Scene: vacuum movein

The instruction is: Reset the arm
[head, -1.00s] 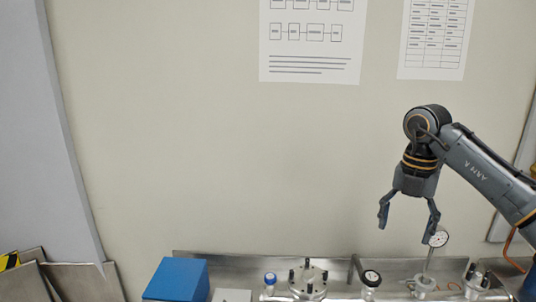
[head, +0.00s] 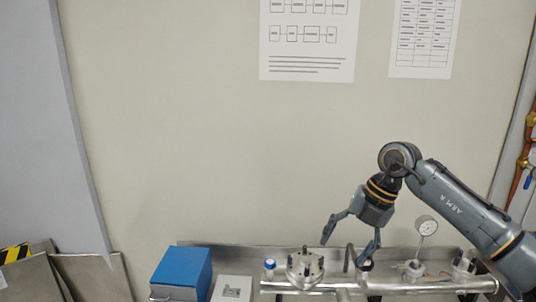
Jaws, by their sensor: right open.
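My right arm comes in from the right. Its gripper (head: 345,250) points down and to the left, open with its two fingers spread and nothing seen between them. It hangs over the metal bench, to the right of the round flanged fitting (head: 305,266). The right finger overlaps the black-topped valve (head: 364,266) in the picture; I cannot tell whether they touch. My left gripper is not in view.
A steel bench (head: 230,255) with a back ledge runs along the bottom. Metal sheets (head: 95,275) lean at lower left.

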